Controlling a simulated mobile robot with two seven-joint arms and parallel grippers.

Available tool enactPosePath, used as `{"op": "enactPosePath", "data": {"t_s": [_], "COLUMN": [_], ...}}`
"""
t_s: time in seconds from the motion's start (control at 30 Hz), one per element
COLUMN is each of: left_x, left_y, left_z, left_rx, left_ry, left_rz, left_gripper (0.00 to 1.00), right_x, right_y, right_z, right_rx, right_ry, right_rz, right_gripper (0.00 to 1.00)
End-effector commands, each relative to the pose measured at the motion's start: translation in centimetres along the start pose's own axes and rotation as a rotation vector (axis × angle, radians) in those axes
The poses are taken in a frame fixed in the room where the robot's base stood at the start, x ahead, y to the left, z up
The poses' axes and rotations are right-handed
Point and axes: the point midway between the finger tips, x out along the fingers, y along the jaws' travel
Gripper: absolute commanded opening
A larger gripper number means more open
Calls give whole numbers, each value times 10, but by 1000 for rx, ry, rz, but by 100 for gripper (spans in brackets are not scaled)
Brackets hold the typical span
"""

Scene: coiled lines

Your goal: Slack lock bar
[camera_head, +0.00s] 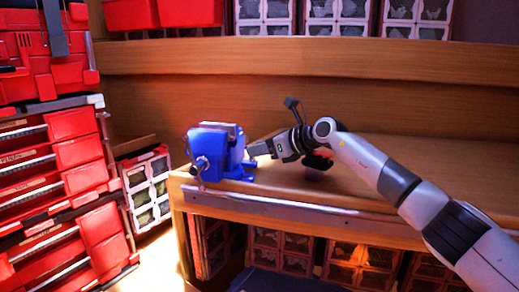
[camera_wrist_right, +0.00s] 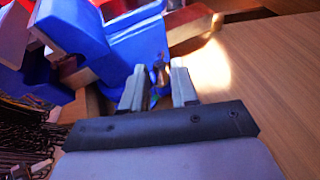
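A blue vise (camera_head: 215,152) stands on the front left corner of the wooden workbench. A thin metal bar (camera_head: 200,168) shows on its front left side. My right gripper (camera_head: 253,150) is at the right side of the vise, its fingers pointing toward it. In the right wrist view the blue vise body (camera_wrist_right: 95,40) fills the upper left. My right gripper's two grey fingers (camera_wrist_right: 157,85) stand apart there. A small metal part (camera_wrist_right: 160,72) shows in the gap between them; I cannot tell whether they touch it. My left gripper is not in view.
The workbench top (camera_head: 420,165) is clear to the right, behind my right arm. A red tool cabinet (camera_head: 60,170) with drawers stands at the left. Storage bins (camera_head: 148,185) stand beside the bench, with more on the shelf above and below the top. A small dark thing (camera_head: 317,162) lies under my wrist.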

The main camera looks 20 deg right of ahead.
Motion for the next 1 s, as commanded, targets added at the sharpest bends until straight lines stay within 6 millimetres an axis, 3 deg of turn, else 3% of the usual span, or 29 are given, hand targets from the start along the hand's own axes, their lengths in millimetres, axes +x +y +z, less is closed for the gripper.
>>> {"op": "enactPosePath", "data": {"t_s": [0.5, 0.9, 0.97, 1.0], "left_x": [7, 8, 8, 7], "left_y": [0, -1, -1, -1], "left_z": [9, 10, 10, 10], "left_rx": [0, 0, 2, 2], "left_ry": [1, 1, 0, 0], "left_rz": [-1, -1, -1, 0], "left_gripper": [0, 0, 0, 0], "right_x": [-59, -67, -66, -65], "right_y": [0, 0, 1, 3], "right_z": [-1, 0, 0, -1], "right_rx": [-3, -1, -1, 1], "right_ry": [0, 1, 0, -1], "right_rz": [-1, 0, 2, 8], "right_gripper": [28, 28, 43, 43]}}
